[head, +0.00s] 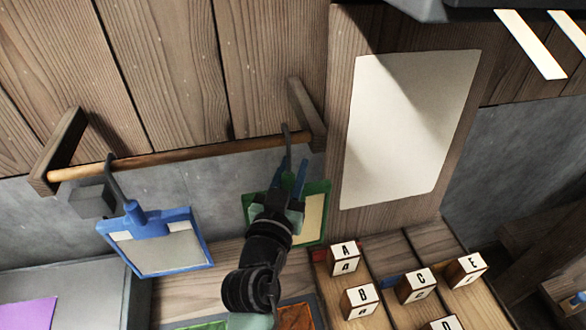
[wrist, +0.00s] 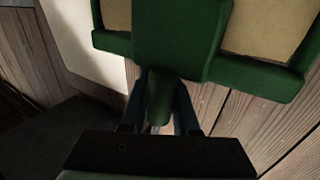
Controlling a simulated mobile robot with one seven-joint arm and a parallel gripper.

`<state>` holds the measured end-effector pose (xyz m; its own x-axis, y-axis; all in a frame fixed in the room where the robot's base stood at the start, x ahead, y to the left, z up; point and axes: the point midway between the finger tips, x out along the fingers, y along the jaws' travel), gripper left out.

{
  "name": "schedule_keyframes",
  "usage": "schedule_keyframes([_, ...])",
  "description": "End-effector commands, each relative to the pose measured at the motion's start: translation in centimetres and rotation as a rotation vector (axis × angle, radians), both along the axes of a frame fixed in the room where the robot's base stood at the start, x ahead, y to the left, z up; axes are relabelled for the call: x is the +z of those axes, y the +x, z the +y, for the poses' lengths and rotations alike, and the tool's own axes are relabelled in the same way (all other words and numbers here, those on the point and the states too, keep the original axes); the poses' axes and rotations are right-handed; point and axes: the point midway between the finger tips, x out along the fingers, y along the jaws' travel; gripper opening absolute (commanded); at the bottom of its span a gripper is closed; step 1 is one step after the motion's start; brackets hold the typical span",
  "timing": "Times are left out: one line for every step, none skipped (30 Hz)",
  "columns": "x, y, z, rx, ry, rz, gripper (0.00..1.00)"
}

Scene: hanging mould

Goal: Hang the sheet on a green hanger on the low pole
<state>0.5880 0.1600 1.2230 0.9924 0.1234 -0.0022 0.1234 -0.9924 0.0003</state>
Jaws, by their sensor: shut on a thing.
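The low pole (head: 200,150) is a thin wooden rod between two brackets on the plank wall. The green hanger (head: 326,190) with its beige sheet (head: 313,219) is near the pole's right end, partly hidden behind my arm. My gripper (head: 289,178) is shut on the hanger's neck, just below the pole. In the wrist view, the blue fingers (wrist: 160,105) close around the green neck, and the green hanger (wrist: 180,40) holds the beige sheet (wrist: 262,28). The grey hook (head: 286,135) overlaps the pole in the head view; I cannot tell whether it rests on it.
A blue hanger (head: 150,222) with a pale sheet hangs at the pole's left end, beside a grey block (head: 93,200). The middle of the pole is clear. A blank paper (head: 405,120) is on the right wall. Several lettered blocks (head: 359,301) stand below right.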

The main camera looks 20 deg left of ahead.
Motion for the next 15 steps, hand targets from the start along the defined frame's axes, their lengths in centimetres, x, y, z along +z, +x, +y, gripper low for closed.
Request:
schedule_keyframes([0.12,0.01,0.0,0.0,0.0,-0.002,0.0])
schedule_keyframes([0.12,0.01,0.0,0.0,0.0,-0.002,0.0])
schedule_keyframes([0.13,0.01,0.0,0.0,0.0,-0.002,0.0])
schedule_keyframes([0.13,0.0,0.0,0.0,0.0,-0.002,0.0])
schedule_keyframes([0.13,0.0,0.0,0.0,0.0,-0.002,0.0])
schedule_keyframes([0.13,0.0,0.0,0.0,0.0,-0.002,0.34])
schedule_keyframes([0.13,0.0,-0.01,0.0,0.0,-0.002,0.39])
schedule_keyframes([0.12,0.0,-0.01,0.0,0.0,-0.002,0.45])
schedule_keyframes([0.12,0.0,-0.01,0.0,0.0,-0.002,0.52])
schedule_keyframes([0.11,0.0,-0.01,0.0,0.0,-0.002,0.57])
schedule_keyframes([0.11,0.0,-0.01,0.0,0.0,-0.002,0.63])
schedule_keyframes([0.1,0.0,-0.01,0.0,0.0,-0.002,0.64])
schedule_keyframes([0.1,0.0,-0.01,0.0,0.0,-0.001,0.64])
schedule_keyframes([0.09,0.0,-0.01,0.0,0.0,-0.001,0.64])
schedule_keyframes([0.08,0.0,-0.01,0.0,0.0,-0.001,0.64])
